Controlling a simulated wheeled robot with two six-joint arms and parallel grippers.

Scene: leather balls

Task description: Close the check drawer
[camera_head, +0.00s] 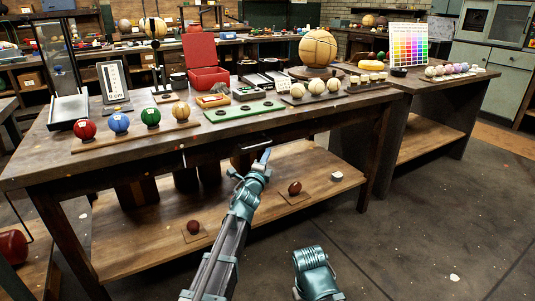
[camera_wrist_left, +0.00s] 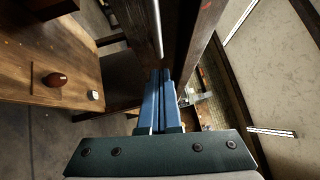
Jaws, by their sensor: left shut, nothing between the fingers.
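The drawer (camera_head: 215,152) appears as a dark wooden front under the table top. How far it stands out is hard to tell. My left gripper (camera_head: 265,157) is shut and empty, its tip at the table's front edge beside the drawer's right part. In the left wrist view the shut blue fingers (camera_wrist_left: 160,85) point at dark wood, with a pale metal rod (camera_wrist_left: 157,25) just beyond the tips. I cannot tell whether the fingers touch the wood. My right gripper is not in view.
The workbench (camera_head: 30,172) carries colored balls on a wooden strip (camera_head: 135,137), a green tray (camera_head: 243,110) and a red box (camera_head: 208,78). Its lower shelf (camera_head: 140,245) holds small brown balls. A second table (camera_head: 425,90) stands to the right.

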